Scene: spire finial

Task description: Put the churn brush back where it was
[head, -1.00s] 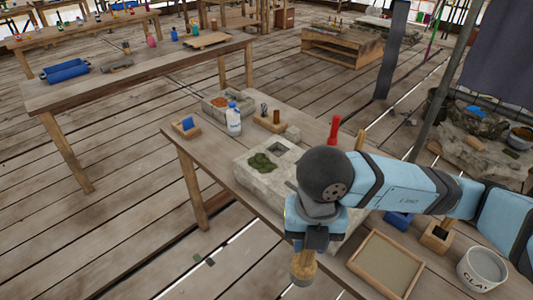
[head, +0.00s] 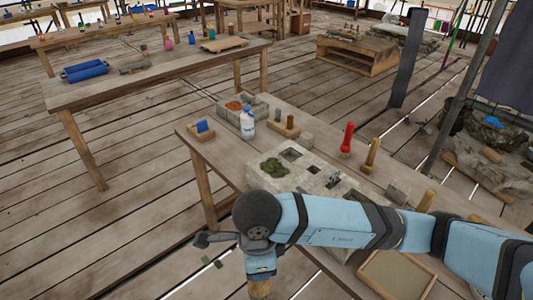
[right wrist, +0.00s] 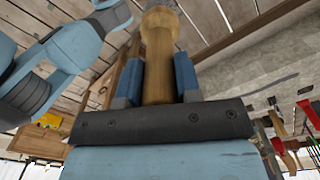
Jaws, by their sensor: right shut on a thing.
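My right gripper (head: 261,274) hangs in front of the workbench's near edge, at the bottom of the head view. It is shut on the churn brush (head: 260,289), whose light wooden end shows just below it. In the right wrist view the brush's pale wooden handle (right wrist: 157,70) stands between the two blue fingers and widens toward the top. The brush's far end is not clear in either view. My left gripper is not seen.
The workbench (head: 215,140) carries a mossy stone block (head: 310,175) with square holes, a white bottle (head: 247,123), a red tool (head: 346,140) and an upright wooden tool (head: 372,155). A wooden tray (head: 395,275) lies at front right. My right arm crosses above the bench.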

